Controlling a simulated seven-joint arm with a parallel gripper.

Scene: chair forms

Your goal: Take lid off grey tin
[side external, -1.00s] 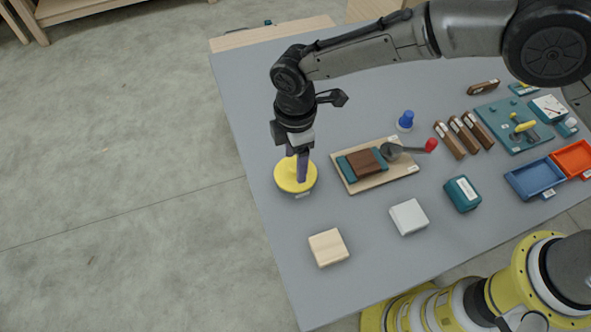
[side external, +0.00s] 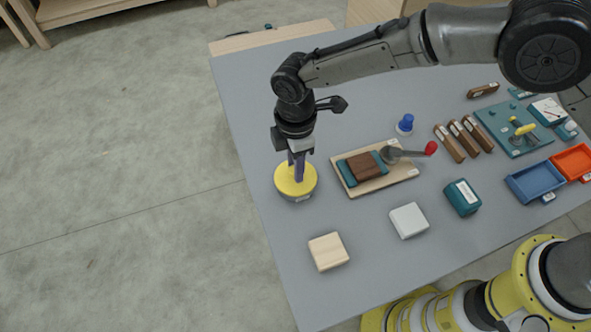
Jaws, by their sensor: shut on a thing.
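The grey tin (side external: 299,199) stands near the left edge of the table, mostly hidden under its round yellow lid (side external: 286,188). A small label shows on the tin's front side. My gripper (side external: 298,177) points down at the lid from above. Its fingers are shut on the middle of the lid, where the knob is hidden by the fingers. The lid looks level and sits over the tin; I cannot tell whether there is a gap between them.
A wooden board (side external: 402,173) with a brown block (side external: 363,166) and a red-ended tool (side external: 430,148) lies right of the tin. A pale wooden block (side external: 328,251) and a white box (side external: 409,220) stand in front. Grey table (side external: 245,110) is clear behind.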

